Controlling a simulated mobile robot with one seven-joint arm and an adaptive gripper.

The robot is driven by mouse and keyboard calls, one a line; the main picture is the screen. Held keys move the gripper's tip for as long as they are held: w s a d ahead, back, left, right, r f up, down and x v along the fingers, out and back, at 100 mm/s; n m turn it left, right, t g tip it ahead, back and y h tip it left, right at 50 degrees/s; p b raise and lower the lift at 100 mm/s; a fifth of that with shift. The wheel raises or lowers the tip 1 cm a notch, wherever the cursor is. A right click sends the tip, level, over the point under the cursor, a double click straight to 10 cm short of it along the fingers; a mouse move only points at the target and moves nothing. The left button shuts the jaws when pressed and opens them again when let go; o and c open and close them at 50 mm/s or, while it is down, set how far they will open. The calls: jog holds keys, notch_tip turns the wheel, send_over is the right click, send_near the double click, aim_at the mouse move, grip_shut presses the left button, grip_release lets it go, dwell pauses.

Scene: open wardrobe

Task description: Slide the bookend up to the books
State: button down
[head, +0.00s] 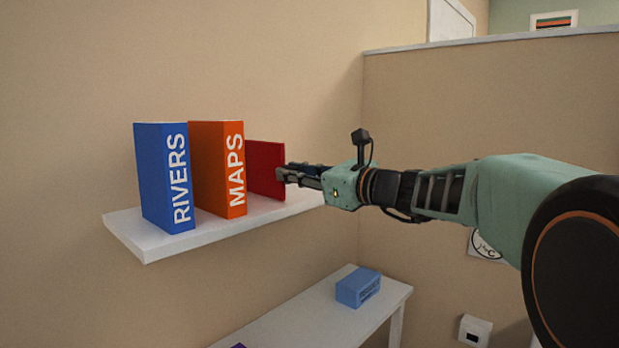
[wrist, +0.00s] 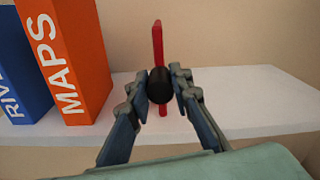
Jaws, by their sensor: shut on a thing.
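The red bookend (head: 264,168) stands upright on the white shelf, to the right of the books. In the head view it appears close to the orange MAPS book (head: 217,165); the wrist view shows a clear gap between that book (wrist: 66,55) and the thin red bookend (wrist: 158,42). The blue RIVERS book (head: 163,175) stands left of the orange one. My gripper (head: 283,175) reaches in from the right. In the wrist view its two fingers (wrist: 160,88) are shut on a round black knob (wrist: 159,86) on the bookend's front.
The white shelf (head: 150,246) is bare to the right of the bookend. Below it, a lower white table (head: 290,318) carries a blue box (head: 358,287). A wall corner stands to the right behind my arm.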

aim_at(275, 176)
jog(key=s+a, duration=0.1)
jog(key=s, duration=0.1)
jog(key=s+a+b, duration=0.1)
jog(key=s+a, duration=0.1)
jog(key=c, duration=1.7)
grip_release()
jog(key=shift+c, duration=0.2)
notch_tip(275, 176, up, 10)
jog(key=shift+c, duration=0.4)
